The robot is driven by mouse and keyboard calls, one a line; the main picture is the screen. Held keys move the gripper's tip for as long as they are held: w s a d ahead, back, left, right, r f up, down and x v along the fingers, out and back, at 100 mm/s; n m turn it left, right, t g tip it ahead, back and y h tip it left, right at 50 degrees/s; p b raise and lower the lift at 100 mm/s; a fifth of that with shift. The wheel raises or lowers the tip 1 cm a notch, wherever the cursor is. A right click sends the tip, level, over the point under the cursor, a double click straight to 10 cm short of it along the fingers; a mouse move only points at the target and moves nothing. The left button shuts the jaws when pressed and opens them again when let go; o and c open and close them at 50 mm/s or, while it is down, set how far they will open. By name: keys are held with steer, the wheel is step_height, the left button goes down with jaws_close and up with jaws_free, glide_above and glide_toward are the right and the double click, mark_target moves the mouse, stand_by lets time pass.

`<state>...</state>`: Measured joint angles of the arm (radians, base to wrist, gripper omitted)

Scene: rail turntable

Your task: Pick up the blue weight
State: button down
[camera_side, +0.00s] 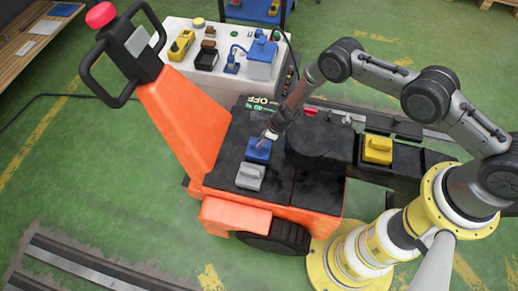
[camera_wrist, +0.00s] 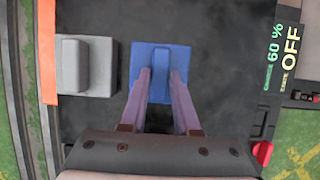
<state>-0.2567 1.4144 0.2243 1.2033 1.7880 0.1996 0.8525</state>
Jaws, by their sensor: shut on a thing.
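The blue weight (camera_side: 258,150) sits on the black deck of the orange cart in the side view, just behind the grey weight. My gripper (camera_side: 268,137) reaches down onto it from the upper right. In the wrist view the blue weight (camera_wrist: 160,62) has a square base with a raised handle bar. The two fingers of my gripper (camera_wrist: 160,80) are on either side of that handle and shut on it. The weight looks to rest on the deck. Part of its near side is hidden by the fingers.
A grey weight (camera_side: 250,176) stands close beside the blue one, with a narrow gap (camera_wrist: 124,65) in the wrist view. A yellow weight (camera_side: 377,150) stands to the right, past a black round turntable (camera_side: 320,140). The cart's orange handle column (camera_side: 185,120) rises at left.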

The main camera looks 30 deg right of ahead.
stand_by(0.6)
steer(key=shift+w+r, duration=0.2)
steer(key=shift+a+r, duration=0.1)
steer(key=shift+r, duration=0.05)
